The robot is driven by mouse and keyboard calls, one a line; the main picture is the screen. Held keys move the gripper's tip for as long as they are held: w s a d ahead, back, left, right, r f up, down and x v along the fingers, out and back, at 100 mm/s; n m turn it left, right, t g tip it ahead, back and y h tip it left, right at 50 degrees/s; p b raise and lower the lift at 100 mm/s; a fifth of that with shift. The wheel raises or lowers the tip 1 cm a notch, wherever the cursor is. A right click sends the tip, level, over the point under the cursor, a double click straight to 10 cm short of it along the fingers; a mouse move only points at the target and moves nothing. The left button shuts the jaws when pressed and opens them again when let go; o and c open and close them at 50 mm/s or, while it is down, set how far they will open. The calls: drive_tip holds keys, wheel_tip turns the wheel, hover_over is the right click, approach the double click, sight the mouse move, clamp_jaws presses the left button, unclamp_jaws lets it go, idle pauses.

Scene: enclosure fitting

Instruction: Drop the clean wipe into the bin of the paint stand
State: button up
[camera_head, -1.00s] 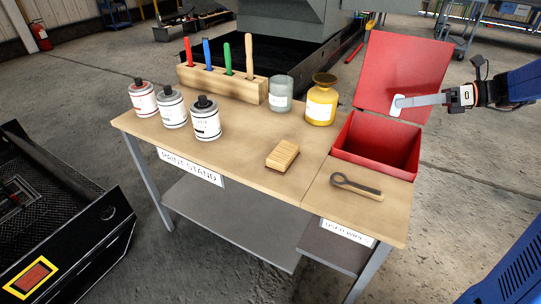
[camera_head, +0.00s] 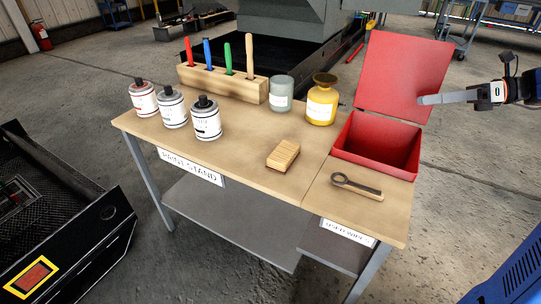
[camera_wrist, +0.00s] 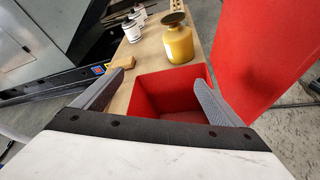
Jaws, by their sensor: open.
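The bin (camera_head: 405,172) is an open red box at the right end of the paint stand (camera_head: 240,165), with its red lid (camera_head: 400,72) standing up at the back. My gripper (camera_head: 424,99) is above the bin's right side, in front of the lid. In the wrist view my gripper (camera_wrist: 155,90) has its two grey fingers spread wide apart with nothing between them, and the red bin (camera_wrist: 160,82) shows below and beyond them. The clean wipe is not visible in either current view; the bin's floor is largely hidden.
A yellow jar (camera_head: 321,103), a grey jar (camera_head: 281,94), several paint cans (camera_head: 206,122) and a wooden rack of coloured handles (camera_head: 225,84) stand on the top. A wooden brush (camera_head: 283,154) and a dark tool (camera_head: 356,187) lie nearer the front.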

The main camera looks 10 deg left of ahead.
drive_tip(key=v, duration=1.1)
